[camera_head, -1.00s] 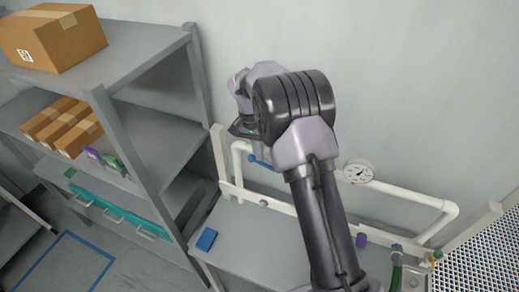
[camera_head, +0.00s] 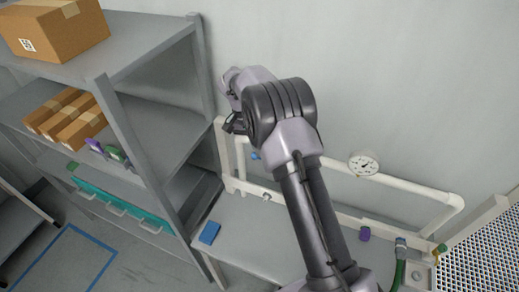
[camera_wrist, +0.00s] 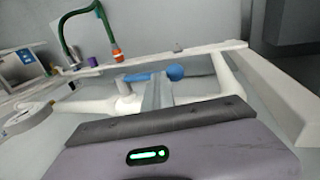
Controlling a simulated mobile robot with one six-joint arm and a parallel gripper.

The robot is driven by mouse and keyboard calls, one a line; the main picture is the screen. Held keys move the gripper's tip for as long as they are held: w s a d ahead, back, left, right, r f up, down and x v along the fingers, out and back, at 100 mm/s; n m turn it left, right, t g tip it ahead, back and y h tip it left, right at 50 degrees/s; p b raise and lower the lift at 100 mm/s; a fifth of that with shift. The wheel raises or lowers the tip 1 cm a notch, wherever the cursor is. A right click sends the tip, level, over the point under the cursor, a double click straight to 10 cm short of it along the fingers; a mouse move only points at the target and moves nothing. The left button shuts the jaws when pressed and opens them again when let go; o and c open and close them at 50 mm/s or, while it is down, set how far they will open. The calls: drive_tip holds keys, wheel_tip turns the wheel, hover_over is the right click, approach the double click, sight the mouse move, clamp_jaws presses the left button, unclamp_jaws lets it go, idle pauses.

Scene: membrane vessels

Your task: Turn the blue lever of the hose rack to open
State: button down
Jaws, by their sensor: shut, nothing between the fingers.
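The blue lever (camera_wrist: 175,73) lies roughly level in the wrist view, beside the white pipe and valve body (camera_wrist: 124,101). Its round blue end points right. In the head view only a small piece of the blue lever (camera_head: 256,156) shows beside my arm. My gripper (camera_wrist: 158,80) is shut and empty. Its fingers overlap the middle of the lever in the wrist view; I cannot tell whether they touch it. In the head view my gripper (camera_head: 234,124) is at the left end of the hose rack's white pipe (camera_head: 405,184), partly hidden by my wrist.
A gauge (camera_head: 363,164) sits on the pipe to the right. A green hose (camera_head: 399,272) hangs further right. A grey shelf (camera_head: 150,130) with boxes stands close on the left. A blue block (camera_head: 209,232) lies on the bench. The wall is close behind.

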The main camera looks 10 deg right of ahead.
drive_tip(key=shift+s+a+f, duration=0.1)
drive_tip(key=shift+s+f, duration=0.25)
drive_tip(key=shift+f, duration=0.1)
drive_tip(key=shift+r, duration=0.35)
drive_tip(key=p+v, duration=0.1)
drive_tip(key=v, duration=0.1)
drive_tip(key=d+p+v, duration=0.1)
drive_tip(key=shift+w+a+r+p, duration=0.2)
drive_tip(key=shift+r+p, duration=0.1)
drive_tip(key=shift+r, duration=0.15)
drive_tip(key=w+a+r+b, duration=0.4)
drive_tip(key=w+a, duration=0.1)
drive_tip(key=a, duration=0.2)
drive_tip(key=s+d+f+n+t+y+b, duration=0.1)
drive_tip(key=s+f+t+y+b, duration=0.1)
drive_tip(key=s+b, duration=0.8)
drive_tip(key=s+d+f+n+t+y+b, duration=0.1)
drive_tip(key=s+d+f+n+t+b, duration=0.1)
drive_tip(key=s+b, duration=0.9)
drive_tip(key=s+f+t+y+b, duration=0.1)
drive_tip(key=s+f+t+b, duration=0.2)
drive_tip(key=s+f+b, duration=1.2)
wheel_tip(320, 180, down, 3)
drive_tip(key=shift+s+a+t+y, duration=0.3)
drive_tip(key=shift+s+a, duration=0.05)
drive_tip(key=shift+s, duration=0.45)
